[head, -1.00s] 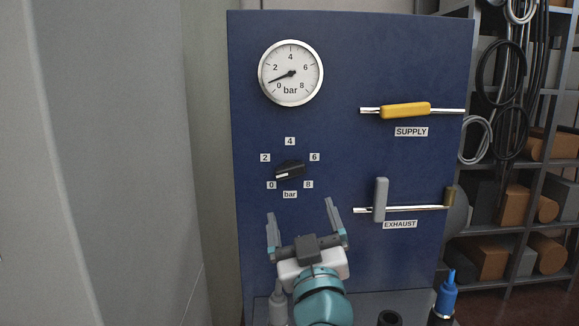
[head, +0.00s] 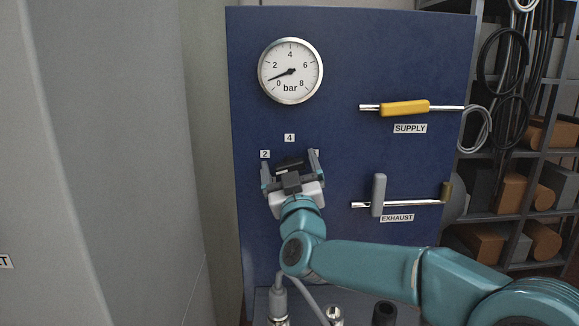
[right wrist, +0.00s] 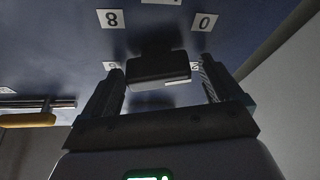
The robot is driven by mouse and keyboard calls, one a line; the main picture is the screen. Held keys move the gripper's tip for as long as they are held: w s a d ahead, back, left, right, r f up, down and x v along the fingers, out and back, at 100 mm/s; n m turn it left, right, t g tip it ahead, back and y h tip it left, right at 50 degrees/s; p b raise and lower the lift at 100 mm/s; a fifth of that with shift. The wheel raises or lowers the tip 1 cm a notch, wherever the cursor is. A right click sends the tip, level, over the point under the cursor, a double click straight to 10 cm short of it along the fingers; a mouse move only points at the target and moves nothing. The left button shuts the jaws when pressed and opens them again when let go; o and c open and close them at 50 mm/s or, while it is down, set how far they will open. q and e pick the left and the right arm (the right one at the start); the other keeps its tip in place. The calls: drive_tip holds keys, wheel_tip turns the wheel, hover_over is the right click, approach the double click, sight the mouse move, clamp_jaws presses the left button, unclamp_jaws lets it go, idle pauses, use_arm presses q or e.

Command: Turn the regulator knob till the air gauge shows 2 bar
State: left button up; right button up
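The air gauge (head: 290,71) is a round white dial at the panel's upper left. Its black needle points left and slightly down, between 0 and 2, at roughly 1 bar. The black regulator knob (head: 289,162) is below it, partly hidden by my right gripper (head: 290,168). That gripper is open, one finger either side of the knob. In the right wrist view the knob (right wrist: 158,68) sits between the fingertips, with a visible gap on both sides. Its white mark is on the right side, near the 2 label. My left gripper is not in view.
The blue panel (head: 345,60) also carries a yellow supply lever (head: 405,108), lying level, and a grey exhaust lever (head: 379,194), standing upright across its pipe. Shelves with hoses (head: 500,70) stand at the right. A grey wall surface (head: 120,150) fills the left.

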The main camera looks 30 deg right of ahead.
drive_tip(key=c, duration=0.9)
drive_tip(key=m+b, duration=0.1)
drive_tip(key=m+h+b, duration=0.1)
drive_tip(key=m, duration=0.1)
drive_tip(key=shift+f+g+h, duration=0.15)
drive_tip(key=shift+g+h, duration=0.15)
drive_tip(key=m+g+h+b, duration=0.1)
drive_tip(key=m+b, duration=0.1)
drive_tip(key=m, duration=0.1)
drive_tip(key=shift+s+m+h, duration=0.1)
drive_tip(key=shift+m+h, duration=0.3)
drive_tip(key=m+g+h+b, duration=0.1)
drive_tip(key=m, duration=0.2)
drive_tip(key=shift+d+m+g, duration=0.1)
drive_tip(key=shift+m+g, duration=0.3)
drive_tip(key=shift+s+d+r+m+g+h+b, duration=0.1)
drive_tip(key=shift+m+g+h, duration=0.2)
drive_tip(key=shift+m, duration=0.45)
drive_tip(key=shift+w+a+r+m+g+h+b, duration=0.15)
drive_tip(key=shift+m+g, duration=0.15)
drive_tip(key=shift+m, duration=0.4)
drive_tip(key=shift+s+d+f+m+g+h+b, duration=0.15)
drive_tip(key=shift+m+g+h, duration=0.15)
drive_tip(key=shift+m, duration=0.45)
drive_tip(key=shift+r+m, duration=0.1)
drive_tip(key=shift+m, duration=0.2)
